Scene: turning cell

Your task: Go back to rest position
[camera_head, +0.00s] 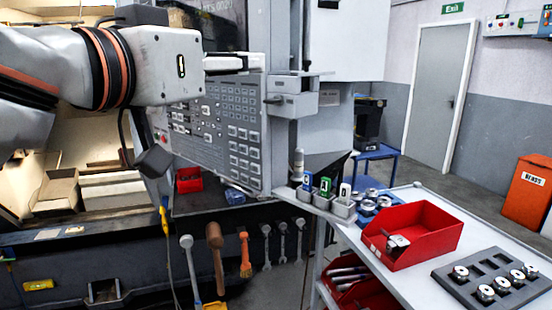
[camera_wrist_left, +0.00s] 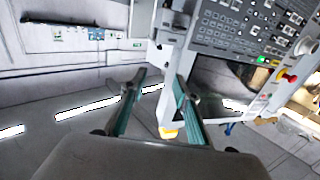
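My left arm (camera_head: 165,65) comes in from the left in the head view, raised in front of the machine's control panel (camera_head: 225,125). Its fingers are hard to make out there against the panel. In the left wrist view my left gripper (camera_wrist_left: 160,80) shows two fingers spread apart with nothing between them. The control panel also shows beyond them at the upper right (camera_wrist_left: 245,25). My right gripper is in neither view.
A trolley (camera_head: 400,282) at the right carries a red bin (camera_head: 440,232) with a metal part inside and a dark tray (camera_head: 470,260) of round parts. Tools including a hammer (camera_head: 214,245) hang below the machine. Floor shows toward the grey door (camera_head: 430,95).

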